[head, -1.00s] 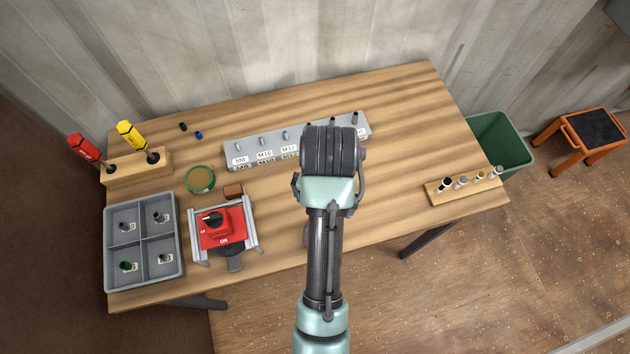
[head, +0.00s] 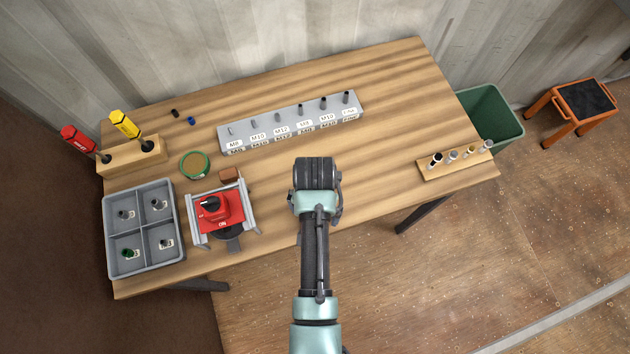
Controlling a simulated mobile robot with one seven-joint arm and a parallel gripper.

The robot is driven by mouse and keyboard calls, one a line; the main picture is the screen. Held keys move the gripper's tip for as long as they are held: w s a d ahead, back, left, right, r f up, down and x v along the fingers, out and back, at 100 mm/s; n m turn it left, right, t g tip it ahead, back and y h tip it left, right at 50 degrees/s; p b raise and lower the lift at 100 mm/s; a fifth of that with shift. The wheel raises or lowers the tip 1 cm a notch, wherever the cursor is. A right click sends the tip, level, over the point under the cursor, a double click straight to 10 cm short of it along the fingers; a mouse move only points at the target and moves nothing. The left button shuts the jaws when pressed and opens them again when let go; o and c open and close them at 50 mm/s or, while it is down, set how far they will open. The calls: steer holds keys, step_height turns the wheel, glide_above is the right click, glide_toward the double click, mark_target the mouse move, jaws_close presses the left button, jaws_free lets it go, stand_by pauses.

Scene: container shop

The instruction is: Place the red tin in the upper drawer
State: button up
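I see no red tin and no drawer in the head view. The only round, tin-like thing is a low green-rimmed disc (head: 195,165) with a brown top on the table's left half. My arm reaches up the middle of the picture and ends over the table's front part (head: 315,172). The arm's end hides the gripper's fingers, so I cannot see whether they are open or hold anything.
The wooden table (head: 390,120) bears a grey labelled rack (head: 290,125), a red switch (head: 217,210), a grey divided tray (head: 145,232), a screwdriver block (head: 130,158) and a small bit holder (head: 455,165). A green bin (head: 490,110) and orange stool (head: 575,105) stand right.

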steer(key=shift+w+f, duration=0.1)
steer(key=shift+f, duration=0.65)
steer(key=shift+c, duration=0.2)
steer(key=shift+r, duration=0.1)
jaws_close()
